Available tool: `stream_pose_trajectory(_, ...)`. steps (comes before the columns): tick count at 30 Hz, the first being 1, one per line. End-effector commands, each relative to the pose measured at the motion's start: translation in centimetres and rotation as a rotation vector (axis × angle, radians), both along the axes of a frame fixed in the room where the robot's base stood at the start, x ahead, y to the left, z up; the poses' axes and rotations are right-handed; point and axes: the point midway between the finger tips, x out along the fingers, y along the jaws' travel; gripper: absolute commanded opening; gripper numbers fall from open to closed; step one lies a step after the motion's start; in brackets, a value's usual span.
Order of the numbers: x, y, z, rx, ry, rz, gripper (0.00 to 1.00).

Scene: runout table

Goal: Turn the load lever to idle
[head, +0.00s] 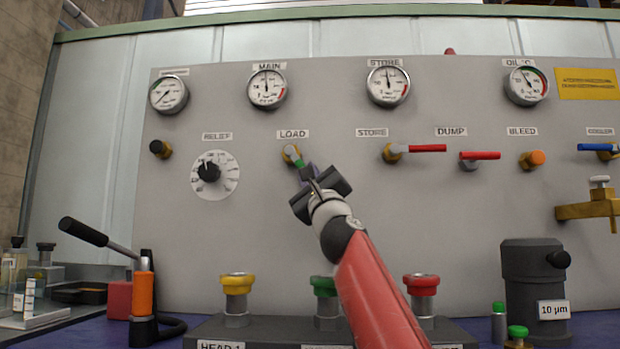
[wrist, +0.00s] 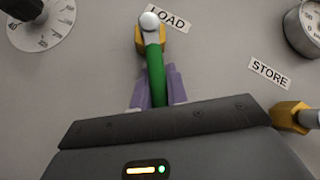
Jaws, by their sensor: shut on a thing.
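The load lever (head: 295,157) is a green handle on a brass valve body, under the LOAD label on the grey panel. In the head view it slants down and right from its pivot, partly hidden by my gripper. In the wrist view the green lever (wrist: 155,70) runs down from a silver pivot cap between two purple fingers. My gripper (head: 309,171) is at the lever's free end, and in the wrist view my gripper (wrist: 158,88) is shut on it. The lever's tip is hidden by the gripper body. No idle mark is visible.
The relief dial (head: 214,175) is left of the lever. The red-handled store valve (head: 425,148) and dump valve (head: 480,156) are to the right. Gauges line the panel above. Yellow (head: 237,284), green (head: 323,287) and red (head: 421,285) knobs stand below, near my arm.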

Motion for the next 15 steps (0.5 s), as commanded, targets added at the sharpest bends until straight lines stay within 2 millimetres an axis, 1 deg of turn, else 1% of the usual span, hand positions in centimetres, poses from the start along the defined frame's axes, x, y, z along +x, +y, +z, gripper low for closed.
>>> stream_pose_trajectory(11, 0.02, -0.04, 0.03, 0.002, 0.0, -0.001, 0.0)
stream_pose_trajectory(12, 0.01, -0.05, 0.04, 0.002, 0.0, -0.001, 0.2)
stream_pose_trajectory(15, 0.0, -0.04, 0.05, 0.002, 0.0, -0.001, 0.33)
